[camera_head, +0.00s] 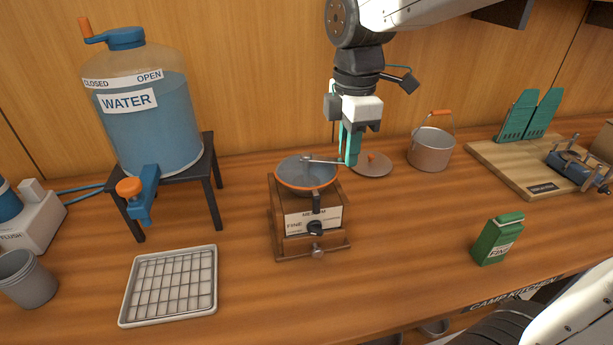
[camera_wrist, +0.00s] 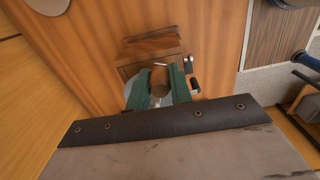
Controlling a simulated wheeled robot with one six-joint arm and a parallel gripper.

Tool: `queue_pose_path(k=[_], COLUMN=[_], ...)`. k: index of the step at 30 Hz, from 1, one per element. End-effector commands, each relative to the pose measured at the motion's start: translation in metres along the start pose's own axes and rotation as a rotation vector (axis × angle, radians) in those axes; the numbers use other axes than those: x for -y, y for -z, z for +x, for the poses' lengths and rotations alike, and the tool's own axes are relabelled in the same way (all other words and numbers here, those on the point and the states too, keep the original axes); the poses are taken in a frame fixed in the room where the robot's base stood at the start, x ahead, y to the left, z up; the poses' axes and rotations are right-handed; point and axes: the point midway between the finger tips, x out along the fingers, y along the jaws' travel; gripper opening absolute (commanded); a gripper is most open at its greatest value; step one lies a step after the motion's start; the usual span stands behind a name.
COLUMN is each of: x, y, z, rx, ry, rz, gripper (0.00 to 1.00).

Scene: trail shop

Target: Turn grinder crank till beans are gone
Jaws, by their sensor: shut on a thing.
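The grinder (camera_head: 309,212) is a wooden box on the counter with a grey, orange-rimmed bowl (camera_head: 300,187) on top. Its front has a small drawer and a dark dial on a label that reads "FINE" at the left. The metal crank (camera_head: 322,160) reaches right from above the bowl to my gripper (camera_head: 350,150). My gripper points down with green fingers, shut on the crank's knob. In the wrist view the fingers close on both sides of the brown knob (camera_wrist: 159,80), with the wooden grinder (camera_wrist: 150,50) beyond. No beans can be made out in the bowl.
A lid (camera_head: 371,165) lies just behind my gripper, and a metal pot (camera_head: 431,149) stands to its right. A green packet (camera_head: 498,239) stands at front right. A water tank (camera_head: 150,110) on a stand and a drip tray (camera_head: 170,285) are to the left.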

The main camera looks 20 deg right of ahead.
Motion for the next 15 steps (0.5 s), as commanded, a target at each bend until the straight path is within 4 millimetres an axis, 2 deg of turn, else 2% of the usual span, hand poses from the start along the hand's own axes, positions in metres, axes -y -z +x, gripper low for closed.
queue_pose_path(k=[5,12,15], x=[0.008,0.029,0.031], y=[0.007,0.023,0.024], z=[0.000,0.000,0.000], rx=[-0.002,-0.002,-0.002], ry=[-0.002,-0.003,-0.003], rz=[-0.001,-0.003,-0.001], gripper=[0.00,0.00,0.00])
